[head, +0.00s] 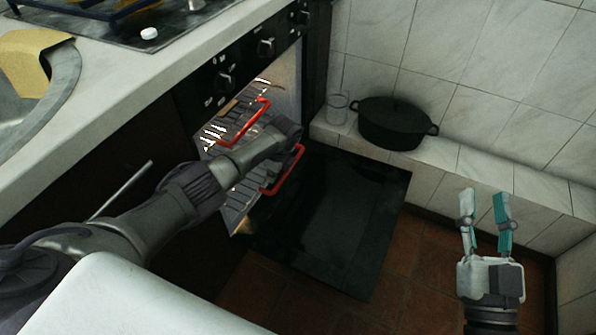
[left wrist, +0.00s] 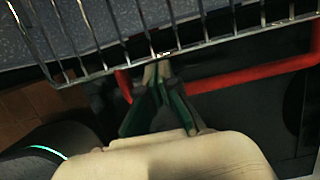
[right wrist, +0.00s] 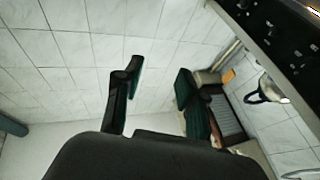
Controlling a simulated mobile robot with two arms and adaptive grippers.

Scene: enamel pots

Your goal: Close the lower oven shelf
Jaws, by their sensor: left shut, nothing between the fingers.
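The oven door (head: 340,225) hangs open and flat. Inside the lit oven are two wire shelves with red handles. The upper handle (head: 245,124) is further in; the lower shelf (head: 236,208) sticks out over the door with its red handle (head: 285,170) in front. My left arm reaches across the lower shelf, and its fingers are hidden in the head view. In the left wrist view, my left gripper (left wrist: 157,74) is shut and empty, close to a red handle (left wrist: 250,75) and wire rack (left wrist: 165,50); contact is unclear. My right gripper (head: 484,200) is open and empty, right of the door.
A black pot (head: 396,122) and a clear glass (head: 337,108) stand on the tiled ledge (head: 460,165) behind the door. The counter (head: 120,85) with sink and hob lies at left. Brown floor (head: 405,285) is free between the door and my right gripper.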

